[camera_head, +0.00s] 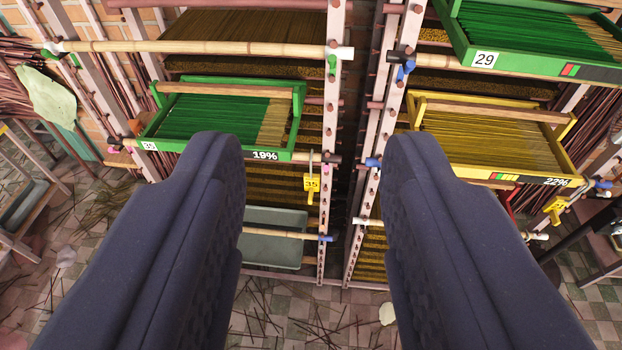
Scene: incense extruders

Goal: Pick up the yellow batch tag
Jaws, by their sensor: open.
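A small yellow batch tag (312,185) marked 35 hangs from a clip on the rack's middle upright, just right of the green tray. A second yellow tag (556,208) hangs below the right corner of the yellow tray; its number is hard to read. My gripper (307,150) is open, with two dark blue padded fingers reaching in from the bottom. In the picture, tag 35 shows in the gap between the fingers. Nothing is held, and how far the tag lies beyond the fingertips is unclear.
A green tray (147,146) of sticks marked 35 and 19% is at left. A yellow tray (490,170) marked 22% and a green tray (530,71) marked 29 are at right. Bamboo poles cross the racks. A grey-green bin (274,221) sits low; sticks litter the tiled floor.

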